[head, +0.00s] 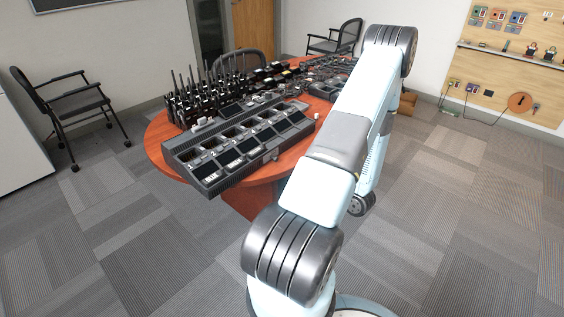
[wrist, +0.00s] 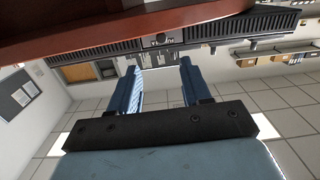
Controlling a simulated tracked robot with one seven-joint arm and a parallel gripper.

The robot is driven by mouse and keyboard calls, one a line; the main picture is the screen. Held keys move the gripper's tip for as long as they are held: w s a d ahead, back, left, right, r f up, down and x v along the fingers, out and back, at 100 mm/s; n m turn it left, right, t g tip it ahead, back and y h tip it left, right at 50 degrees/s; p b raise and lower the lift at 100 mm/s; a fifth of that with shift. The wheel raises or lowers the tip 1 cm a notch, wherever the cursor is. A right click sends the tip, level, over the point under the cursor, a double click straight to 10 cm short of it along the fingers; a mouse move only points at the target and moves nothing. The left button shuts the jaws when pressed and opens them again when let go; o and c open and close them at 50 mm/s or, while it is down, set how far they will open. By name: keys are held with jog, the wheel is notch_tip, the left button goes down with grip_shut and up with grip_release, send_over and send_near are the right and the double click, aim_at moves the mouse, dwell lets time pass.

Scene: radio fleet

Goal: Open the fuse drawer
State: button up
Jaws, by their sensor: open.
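In the head view a long dark multi-bay charger (head: 222,181) lies across the near side of the round wooden table. A small fitting (head: 270,156) shows on its near vented side; it may hold the fuse drawer, but it is too small to tell. The wrist view appears upside down. There the charger's vented side (wrist: 100,46) runs along the top, with a small dark socket-like fitting (wrist: 163,40) in it. My gripper (wrist: 159,66) is open and empty, its two blue fingers pointing towards that fitting, apparently short of it. The head view does not show my gripper.
The wooden table edge (wrist: 100,24) lies close to the charger in the wrist view. Radios (head: 190,102) and tangled cables crowd the table (head: 157,135). Chairs (head: 75,100) stand behind it, and a pegboard (head: 515,60) hangs at right. Open carpet surrounds the table.

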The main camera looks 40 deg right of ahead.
aim_at(277, 160)
jog(key=shift+m+t, duration=0.3)
jog(key=w, duration=0.4)
jog(key=w+a, duration=0.1)
jog(key=w, duration=0.7)
jog(key=shift+w+a+f, duration=0.2)
jog(key=shift+w+f, duration=0.05)
jog(key=shift+c, duration=0.5)
grip_shut()
